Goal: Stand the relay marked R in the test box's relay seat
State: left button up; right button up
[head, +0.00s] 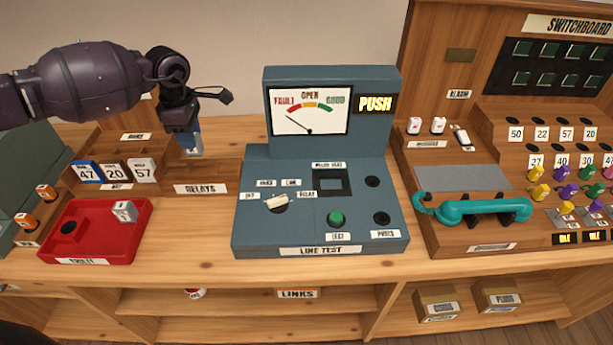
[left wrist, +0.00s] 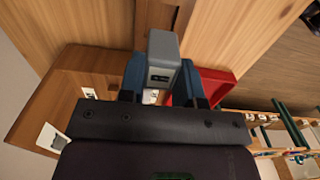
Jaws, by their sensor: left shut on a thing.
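My left gripper (head: 188,140) is shut on a grey block-shaped relay (left wrist: 163,52) and holds it above the wooden relay rack (head: 225,178) labelled RELAYS. In the left wrist view the relay shows between the two fingers (left wrist: 162,88), with a small dark mark too blurred to read. The blue-grey test box (head: 262,225), labelled LINE TEST, stands to the right of the gripper. Its relay seat (head: 332,183) is a dark square recess in the sloped top and looks empty. My right gripper is not in view.
A red tray (head: 142,238) at left holds a small grey-white block (head: 124,211). Number cards (head: 115,172) stand behind it. The test box's upright meter panel (head: 335,85) rises behind the seat. A teal handset (head: 470,209) lies to the right. Bare bench (head: 190,245) lies between tray and box.

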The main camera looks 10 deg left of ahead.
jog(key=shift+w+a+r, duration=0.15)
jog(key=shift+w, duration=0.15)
pick_arm(q)
jog(key=shift+d, duration=0.1)
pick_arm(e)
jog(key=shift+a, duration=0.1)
